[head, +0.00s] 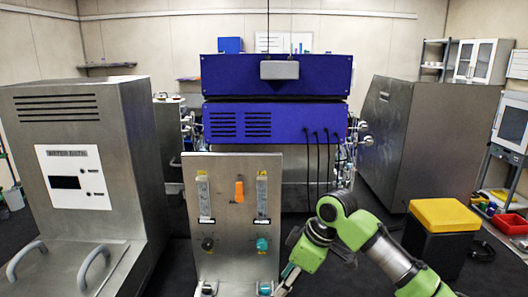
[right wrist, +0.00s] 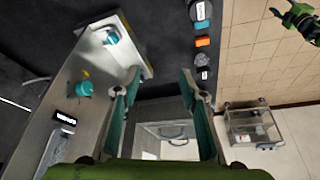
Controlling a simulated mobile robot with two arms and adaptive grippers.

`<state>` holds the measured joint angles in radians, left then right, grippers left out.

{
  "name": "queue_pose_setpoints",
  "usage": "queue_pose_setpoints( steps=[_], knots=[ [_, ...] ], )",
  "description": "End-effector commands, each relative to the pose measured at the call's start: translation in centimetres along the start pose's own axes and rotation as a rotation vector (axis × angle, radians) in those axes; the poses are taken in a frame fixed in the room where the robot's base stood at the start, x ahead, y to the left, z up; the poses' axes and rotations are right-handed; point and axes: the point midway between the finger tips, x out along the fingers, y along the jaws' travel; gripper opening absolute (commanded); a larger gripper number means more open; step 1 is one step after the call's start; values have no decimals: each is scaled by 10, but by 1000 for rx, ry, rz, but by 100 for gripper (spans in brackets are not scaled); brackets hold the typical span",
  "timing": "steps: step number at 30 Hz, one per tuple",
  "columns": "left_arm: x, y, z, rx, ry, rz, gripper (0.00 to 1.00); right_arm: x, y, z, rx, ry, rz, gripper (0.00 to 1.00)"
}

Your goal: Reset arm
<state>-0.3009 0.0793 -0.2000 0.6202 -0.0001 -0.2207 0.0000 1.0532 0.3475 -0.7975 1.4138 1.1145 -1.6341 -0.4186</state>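My right arm comes in from the lower right of the head view, green and grey. Its gripper (head: 286,281) points down beside the lower right edge of the upright metal panel (head: 238,222). In the right wrist view the two fingers of my right gripper (right wrist: 158,85) stand wide apart with nothing between them. The panel's teal knobs, an upper one (head: 263,244) and a lower one (head: 265,288), lie left of the gripper. A green and dark part at the top right of the right wrist view may be my left gripper (right wrist: 299,17); its state is unclear.
A grey water bath (head: 75,165) stands at left, a blue-topped unit (head: 277,120) behind the panel. A large grey cabinet (head: 432,145) and a black box with yellow lid (head: 443,215) stand at right. Dark floor (head: 375,205) shows between panel and cabinet.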

Motion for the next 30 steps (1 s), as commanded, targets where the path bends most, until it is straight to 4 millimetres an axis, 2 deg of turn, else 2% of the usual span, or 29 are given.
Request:
queue_pose_setpoints(
  steps=[11,15,20,24,30],
  knots=[
    [0,-1,-6,0,8,-1,40,42,-33,15,32,15,-12,38],
    [0,-2,-12,0,16,-2,40,60,-50,24,57,27,-13,38],
    [0,-1,-8,0,11,-2,40,86,-78,39,110,47,-11,38],
    [0,0,1,0,0,0,40,108,-112,63,202,72,4,38],
    [0,0,2,0,-3,0,40,125,-153,111,385,90,59,38]
  ],
)
